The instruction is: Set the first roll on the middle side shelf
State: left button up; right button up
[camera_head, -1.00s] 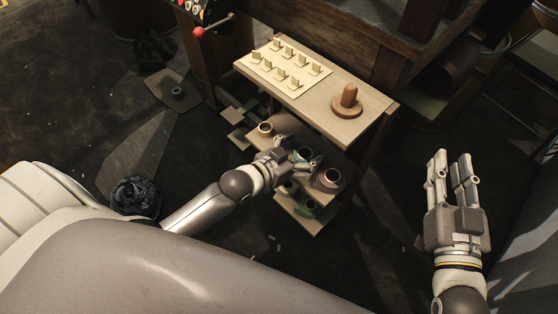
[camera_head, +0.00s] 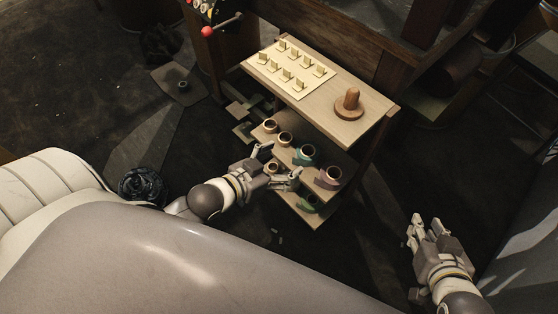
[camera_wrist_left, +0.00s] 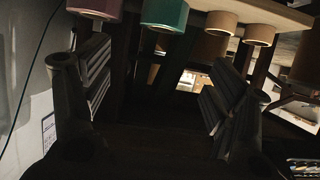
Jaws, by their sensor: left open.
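In the head view, a row of rolls stands on the middle side shelf (camera_head: 318,171): a first tan roll (camera_head: 270,126), a second tan roll (camera_head: 285,139), a green roll (camera_head: 305,154) and a mauve roll (camera_head: 330,177). My left gripper (camera_head: 279,161) is open and empty in front of this shelf, apart from the rolls. In the left wrist view its fingers (camera_wrist_left: 160,95) are spread with nothing between them, and the same rolls line the top edge, including a tan roll (camera_wrist_left: 259,34). My right gripper (camera_head: 427,228) is open and empty, off to the right.
Floor is clear between the shelves and my right arm.

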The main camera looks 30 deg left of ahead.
pick_arm(q)
jog(key=s+d+r+n+g+y, duration=0.1)
jog(key=s+r+g+y, duration=0.1)
jog(key=r, duration=0.3)
jog(key=shift+s+d+n+g+y, duration=0.2)
jog(key=shift+s+n+g+y, duration=0.15)
jog(key=shift+s, duration=0.5)
jog(key=shift+o, duration=0.3)
jog(key=shift+r, duration=0.1)
dwell(0.4)
